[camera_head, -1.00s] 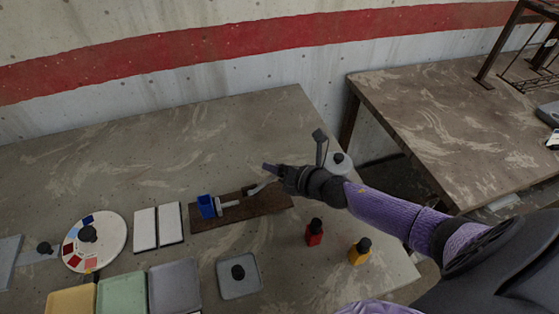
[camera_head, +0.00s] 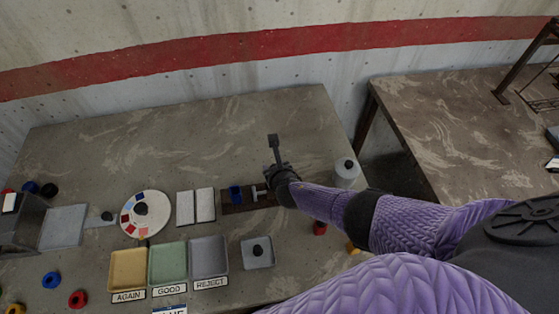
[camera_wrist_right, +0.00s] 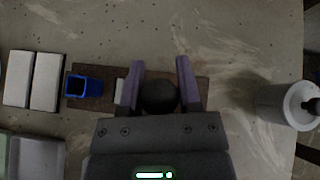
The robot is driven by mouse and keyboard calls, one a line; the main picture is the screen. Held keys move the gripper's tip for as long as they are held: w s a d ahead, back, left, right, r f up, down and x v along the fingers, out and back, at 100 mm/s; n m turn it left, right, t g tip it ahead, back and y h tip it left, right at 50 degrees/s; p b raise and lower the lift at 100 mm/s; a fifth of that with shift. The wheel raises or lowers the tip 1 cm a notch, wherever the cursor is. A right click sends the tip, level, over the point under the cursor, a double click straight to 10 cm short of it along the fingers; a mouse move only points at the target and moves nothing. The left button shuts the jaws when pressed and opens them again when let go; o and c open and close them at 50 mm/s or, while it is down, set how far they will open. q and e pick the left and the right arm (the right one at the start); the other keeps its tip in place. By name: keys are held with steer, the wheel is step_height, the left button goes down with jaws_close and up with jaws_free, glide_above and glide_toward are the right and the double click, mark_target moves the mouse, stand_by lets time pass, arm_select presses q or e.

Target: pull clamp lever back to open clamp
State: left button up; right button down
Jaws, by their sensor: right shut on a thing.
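The clamp (camera_head: 256,192) is a small grey metal piece on a dark brown board (camera_head: 232,208), next to a blue cup (camera_head: 236,193). My right gripper (camera_wrist_right: 158,66) is over the right part of the board. Its two purple fingers stand on either side of a dark round knob (camera_wrist_right: 160,96), apparently the end of the clamp lever, and are shut on it. The rest of the lever is hidden under the gripper in both views. The blue cup (camera_wrist_right: 84,87) and a pale bit of the clamp (camera_wrist_right: 120,86) show left of the fingers. My left gripper is not in view.
Two white pads (camera_head: 196,206) lie left of the board. The table behind the board is clear.

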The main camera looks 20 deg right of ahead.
steer(key=shift+w+a+n+h, duration=0.1)
steer(key=shift+a+n+h, duration=0.2)
steer(key=shift+a, duration=0.1)
stand_by(0.3)
steer(key=shift+c, duration=1.5)
jaws_free()
steer(key=shift+a, duration=0.1)
steer(key=shift+r+p, duration=0.15)
steer(key=shift+p, duration=0.25)
steer(key=p+v, duration=0.8)
steer(key=v, duration=0.1)
steer(key=shift+s+r, duration=0.15)
steer(key=shift+s, duration=0.2)
